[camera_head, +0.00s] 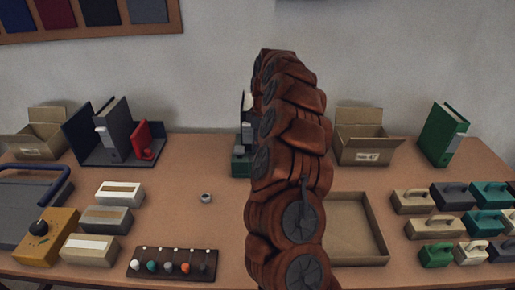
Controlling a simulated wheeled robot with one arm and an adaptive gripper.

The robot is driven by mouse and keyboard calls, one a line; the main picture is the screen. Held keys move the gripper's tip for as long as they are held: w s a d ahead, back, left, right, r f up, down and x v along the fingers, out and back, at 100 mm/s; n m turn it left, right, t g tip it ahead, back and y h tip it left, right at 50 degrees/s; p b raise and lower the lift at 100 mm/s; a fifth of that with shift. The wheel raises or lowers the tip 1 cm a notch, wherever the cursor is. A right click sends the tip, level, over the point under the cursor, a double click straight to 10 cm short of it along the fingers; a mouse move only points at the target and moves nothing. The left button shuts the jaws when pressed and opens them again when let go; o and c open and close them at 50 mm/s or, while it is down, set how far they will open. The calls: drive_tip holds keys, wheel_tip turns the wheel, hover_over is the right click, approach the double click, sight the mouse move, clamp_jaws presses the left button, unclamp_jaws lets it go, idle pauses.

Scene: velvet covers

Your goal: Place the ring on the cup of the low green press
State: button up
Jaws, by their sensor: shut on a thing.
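A small grey metal ring-like piece (206,197) lies on the table left of centre; I cannot tell if it is the task's ring. A green-based device (240,163), perhaps the low green press, stands at the back centre. It has a dark upright part with something white on it. My arm covers its right side, and I cannot make out a cup. My brown segmented arm rises through the middle of the view. My gripper is not visible, so I cannot see what it holds.
An open shallow box (383,245) lies right of my arm. Handled blocks (437,256) fill the right side. A dark rack with coloured knobs (172,277), pale boxes (88,249) and a yellow box (46,246) stand left. Binders (442,135) and cartons (364,149) line the back.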

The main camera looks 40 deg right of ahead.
wheel_tip(320, 180, down, 3)
drive_tip(key=shift+r+p, duration=0.15)
drive_tip(key=shift+p, duration=0.3)
drive_tip(key=shift+f+b, duration=0.5)
drive_tip(key=shift+f, duration=0.15)
drive_tip(key=o, duration=0.9)
drive_tip(key=shift+r, duration=0.15)
